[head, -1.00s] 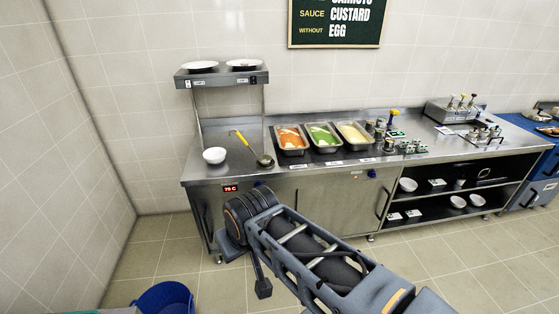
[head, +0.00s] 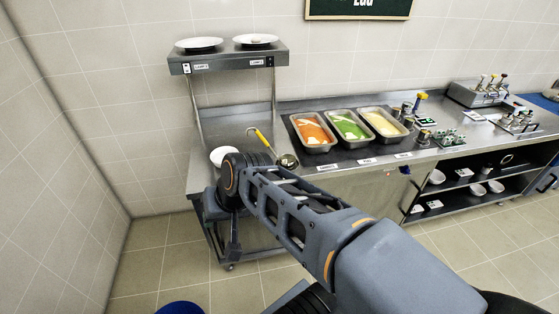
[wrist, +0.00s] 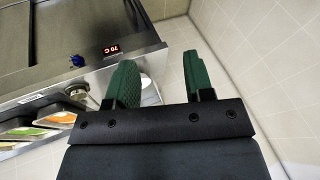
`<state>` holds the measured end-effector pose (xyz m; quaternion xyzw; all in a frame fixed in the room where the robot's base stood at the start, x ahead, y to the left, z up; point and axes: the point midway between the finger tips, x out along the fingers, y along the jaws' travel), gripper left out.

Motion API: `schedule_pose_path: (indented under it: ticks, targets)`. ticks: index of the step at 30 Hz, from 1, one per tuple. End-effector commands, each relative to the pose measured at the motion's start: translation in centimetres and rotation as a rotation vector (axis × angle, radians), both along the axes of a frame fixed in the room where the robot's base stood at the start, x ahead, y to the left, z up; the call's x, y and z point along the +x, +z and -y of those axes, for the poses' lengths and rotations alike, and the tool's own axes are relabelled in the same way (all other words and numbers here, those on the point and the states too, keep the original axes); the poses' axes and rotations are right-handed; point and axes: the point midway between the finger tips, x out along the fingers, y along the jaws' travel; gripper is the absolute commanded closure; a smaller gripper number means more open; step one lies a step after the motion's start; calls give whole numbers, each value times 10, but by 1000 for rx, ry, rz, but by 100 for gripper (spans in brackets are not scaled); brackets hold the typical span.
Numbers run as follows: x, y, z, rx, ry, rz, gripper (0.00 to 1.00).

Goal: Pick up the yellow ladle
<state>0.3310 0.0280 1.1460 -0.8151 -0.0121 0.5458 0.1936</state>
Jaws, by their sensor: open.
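The yellow ladle (head: 263,138) lies on the steel counter in the head view. Its yellow handle points to the back left, and its dark metal bowl is at the front right, beside the pans. In the wrist view my gripper (wrist: 160,85) shows two green fingers, apart, with nothing between them. It points at the counter's front face and the wall. In the head view my arm reaches to the front left of the counter, and its end is in front of the white bowl.
A white bowl (head: 222,155) sits left of the ladle, partly hidden by my arm. A raised shelf (head: 228,62) with two plates stands behind. Food pans (head: 314,146) stand to the right. A red display (wrist: 112,49) is on the counter front. A blue bucket (head: 180,308) stands on the floor.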

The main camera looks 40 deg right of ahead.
Motion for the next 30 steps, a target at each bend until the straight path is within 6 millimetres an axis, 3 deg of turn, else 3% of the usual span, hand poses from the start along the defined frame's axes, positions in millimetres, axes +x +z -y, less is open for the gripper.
schedule_pose_path:
  ticks: [1, 5, 8, 12, 15, 22, 25, 30]
  targets:
    - [15, -24, -1, 117, -88, -8, 52]
    - [64, -44, 5, 480, -355, 10, 52]
    - [107, -53, 30, 758, -577, 57, 52]
    - [157, -66, 91, 1118, -875, 155, 52]
    - [180, -78, 144, 1338, -1063, 243, 52]
    - [195, -107, 251, 1701, -1364, 435, 52]
    - [194, -117, 281, 1794, -1441, 495, 52]
    - [199, -124, 307, 1873, -1501, 547, 52]
